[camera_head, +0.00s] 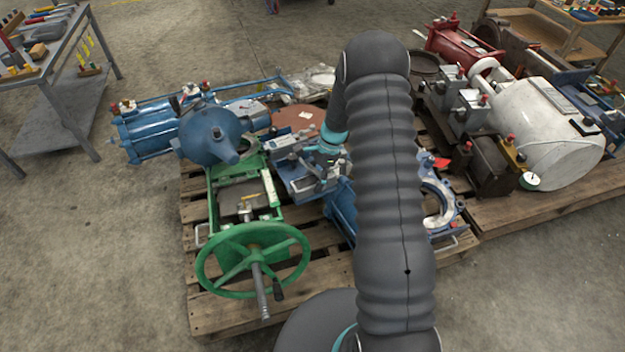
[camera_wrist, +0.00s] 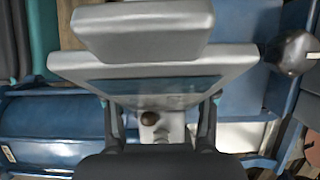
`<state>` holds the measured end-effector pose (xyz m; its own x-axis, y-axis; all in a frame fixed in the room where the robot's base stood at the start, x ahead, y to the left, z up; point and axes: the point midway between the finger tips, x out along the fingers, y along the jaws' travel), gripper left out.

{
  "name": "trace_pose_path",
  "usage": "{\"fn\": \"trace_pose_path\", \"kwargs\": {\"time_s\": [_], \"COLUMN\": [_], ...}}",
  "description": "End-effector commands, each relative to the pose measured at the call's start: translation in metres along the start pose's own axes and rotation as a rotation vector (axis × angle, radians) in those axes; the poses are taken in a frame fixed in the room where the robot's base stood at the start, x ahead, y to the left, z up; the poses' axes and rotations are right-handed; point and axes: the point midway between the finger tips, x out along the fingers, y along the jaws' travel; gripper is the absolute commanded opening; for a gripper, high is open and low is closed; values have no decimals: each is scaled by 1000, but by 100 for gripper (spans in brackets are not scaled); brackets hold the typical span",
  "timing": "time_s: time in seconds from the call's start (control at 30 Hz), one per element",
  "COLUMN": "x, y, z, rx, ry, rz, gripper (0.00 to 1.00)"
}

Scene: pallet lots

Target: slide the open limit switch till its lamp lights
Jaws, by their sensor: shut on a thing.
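In the wrist view a light grey stepped housing (camera_wrist: 150,65), which I take to be the limit switch, fills the upper middle. My gripper (camera_wrist: 160,112) has one finger against each side of its narrow lower part. A small dark brown round knob (camera_wrist: 149,121) shows between the fingers on a pale part below. In the head view my gripper (camera_head: 318,168) is low over the grey and blue mechanism (camera_head: 292,160) in the middle of the pallet. I cannot make out a lit lamp in either view.
A green frame with a handwheel (camera_head: 253,258) stands at the front left of the pallet (camera_head: 215,318). A blue cylinder unit (camera_head: 150,132) lies behind it. A white tank (camera_head: 545,130) and red-knobbed valves stand at the right. Bare floor is at the left.

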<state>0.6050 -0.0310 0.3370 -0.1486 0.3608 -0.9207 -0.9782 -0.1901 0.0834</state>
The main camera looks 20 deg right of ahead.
Motion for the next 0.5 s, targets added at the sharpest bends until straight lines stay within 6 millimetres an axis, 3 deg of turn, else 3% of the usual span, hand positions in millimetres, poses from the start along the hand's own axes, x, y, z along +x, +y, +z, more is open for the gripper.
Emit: {"fn": "trace_pose_path", "kwargs": {"time_s": [0.47,0.5], "x": [0,0], "y": [-8,-8], "z": [0,0], "rx": [-1,-1], "ry": [1,1], "rz": [0,0], "gripper": [0,63]}}
